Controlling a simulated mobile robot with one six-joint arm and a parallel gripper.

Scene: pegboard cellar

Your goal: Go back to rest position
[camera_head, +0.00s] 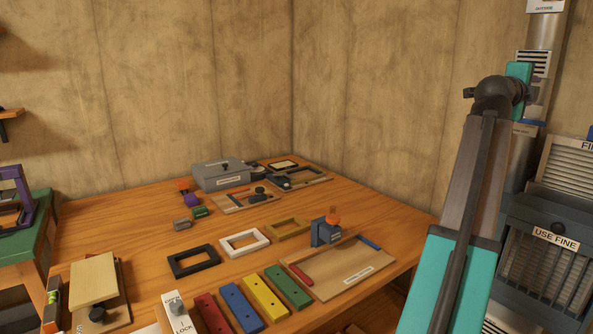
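My arm rises along the right side of the camera_head view, with teal and grey-brown links and a dark joint at its top. My gripper does not show in this view, so its fingers and anything in them cannot be seen. The arm stands to the right of the wooden table (140,243), and its links cover part of the view behind them.
The table bears colored plates such as a yellow one (265,297), a black frame (193,261), a white frame (244,241), a wooden board (342,271), a blue block with an orange knob (326,231) and a grey box (222,174). A dark cabinet (553,238) labelled "USE FINE" stands at the right. Walls close off the back.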

